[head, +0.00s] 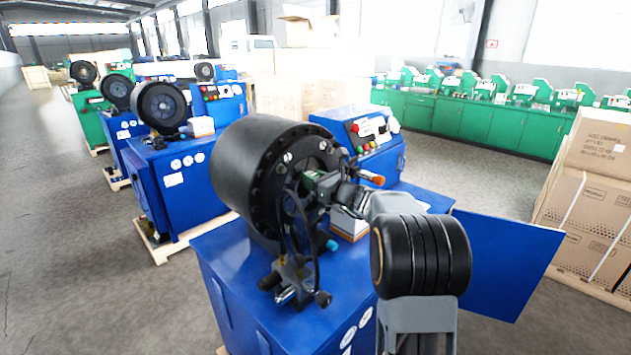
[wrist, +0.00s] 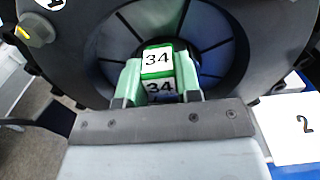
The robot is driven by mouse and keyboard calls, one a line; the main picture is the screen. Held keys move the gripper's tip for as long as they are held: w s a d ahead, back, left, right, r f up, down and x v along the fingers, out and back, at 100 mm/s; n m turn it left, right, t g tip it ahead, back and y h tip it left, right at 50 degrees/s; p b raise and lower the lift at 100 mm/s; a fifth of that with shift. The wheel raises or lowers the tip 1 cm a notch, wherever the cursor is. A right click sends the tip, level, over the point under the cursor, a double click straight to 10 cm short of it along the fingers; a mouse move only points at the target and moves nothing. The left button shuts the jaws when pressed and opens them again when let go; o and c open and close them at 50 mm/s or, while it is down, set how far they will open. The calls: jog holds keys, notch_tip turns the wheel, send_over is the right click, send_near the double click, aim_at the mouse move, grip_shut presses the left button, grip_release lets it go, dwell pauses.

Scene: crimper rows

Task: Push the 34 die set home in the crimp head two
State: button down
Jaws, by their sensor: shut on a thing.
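The crimp head two (head: 240,165) is a large black drum on a blue machine. In the wrist view its dark ring face (wrist: 85,60) fills the top, with radial slots around a central opening. The green 34 die set (wrist: 157,60) bears white labels reading 34, on its top and on a lower face. My gripper (wrist: 160,82) is shut on it, one finger on each side, in front of the opening. How deep the die set sits is hard to tell. In the head view my gripper (head: 322,186) reaches the drum's face, and my arm hides part of it.
A white card marked 2 (wrist: 304,125) is at the right in the wrist view. A hose and fitting (head: 290,275) stand in front of the drum. A blue panel (head: 510,260) and stacked cartons (head: 585,205) are at the right. Open floor lies left.

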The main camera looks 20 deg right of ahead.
jog(key=shift+w+a+r, duration=0.15)
jog(key=shift+w+a, duration=0.05)
jog(key=shift+w, duration=0.2)
jog(key=shift+w+a+r, duration=0.1)
jog(key=shift+w+a, duration=0.05)
jog(key=shift+w, duration=0.25)
jog(key=c, duration=1)
grip_release()
jog(key=shift+s, duration=0.1)
jog(key=shift+o, duration=1.3)
jog(key=shift+f, duration=0.4)
jog(key=b+v, duration=0.1)
jog(key=v, duration=0.6)
jog(key=b+v, duration=0.2)
jog(key=v, duration=0.4)
jog(key=shift+s+d+r, duration=0.1)
jog(key=shift+s+r, duration=0.15)
jog(key=shift+s, duration=0.1)
